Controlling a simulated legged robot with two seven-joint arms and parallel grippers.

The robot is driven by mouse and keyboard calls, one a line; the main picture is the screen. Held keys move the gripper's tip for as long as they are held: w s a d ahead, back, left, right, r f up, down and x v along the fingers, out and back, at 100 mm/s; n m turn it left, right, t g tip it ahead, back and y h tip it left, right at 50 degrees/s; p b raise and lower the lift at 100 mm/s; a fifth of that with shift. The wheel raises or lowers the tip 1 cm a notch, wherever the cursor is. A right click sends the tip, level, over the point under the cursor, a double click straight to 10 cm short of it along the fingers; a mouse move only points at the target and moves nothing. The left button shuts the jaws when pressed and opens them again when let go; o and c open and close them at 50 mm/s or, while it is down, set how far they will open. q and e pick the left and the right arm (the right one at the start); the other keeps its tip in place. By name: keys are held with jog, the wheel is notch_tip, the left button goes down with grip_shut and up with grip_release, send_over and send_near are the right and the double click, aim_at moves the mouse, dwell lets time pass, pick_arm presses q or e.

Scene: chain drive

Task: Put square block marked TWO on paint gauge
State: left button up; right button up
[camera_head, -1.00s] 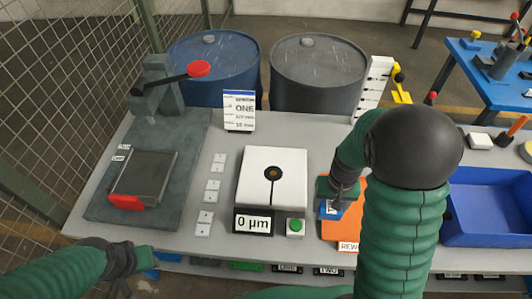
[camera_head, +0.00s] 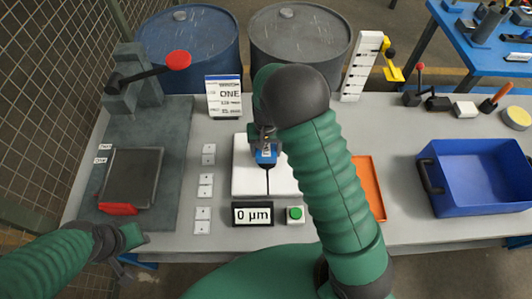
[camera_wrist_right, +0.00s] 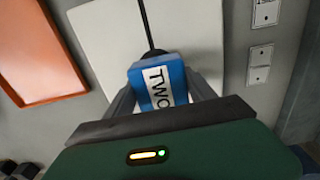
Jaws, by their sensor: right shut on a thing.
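The blue square block marked TWO (camera_wrist_right: 158,82) is between the fingers of my right gripper (camera_wrist_right: 160,95), which is shut on it. In the head view the block (camera_head: 266,156) is over the white plate of the paint gauge (camera_head: 245,180); I cannot tell whether it touches. The gauge's display (camera_head: 252,214) reads 0 µm, and its black probe line runs toward the front. The gauge plate (camera_wrist_right: 100,30) also lies behind the block in the right wrist view. My left gripper (camera_head: 132,245) is low at the front left; its fingers are too unclear to judge.
An orange tray (camera_head: 370,185) and a blue bin (camera_head: 475,180) stand to the right. A press (camera_head: 135,110) with a red-knobbed lever is at left. A card marked ONE (camera_head: 225,96) stands behind the gauge. A green button (camera_head: 295,214) is beside the display.

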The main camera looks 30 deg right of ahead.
aim_at(267, 156)
jog(key=shift+s+a+f, duration=0.1)
jog(key=shift+s+f, duration=0.15)
jog(key=shift+f, duration=0.3)
jog(key=shift+s+f, duration=0.2)
jog(key=shift+f, duration=0.35)
jog(key=shift+w+f, duration=0.1)
jog(key=shift+f, duration=0.25)
jog(key=o, duration=1.7)
jog(key=shift+w+d+f, duration=0.1)
jog(key=shift+d, duration=0.15)
jog(key=shift+c, duration=0.2)
jog(key=shift+o, duration=0.9)
jog(key=shift+a, duration=0.1)
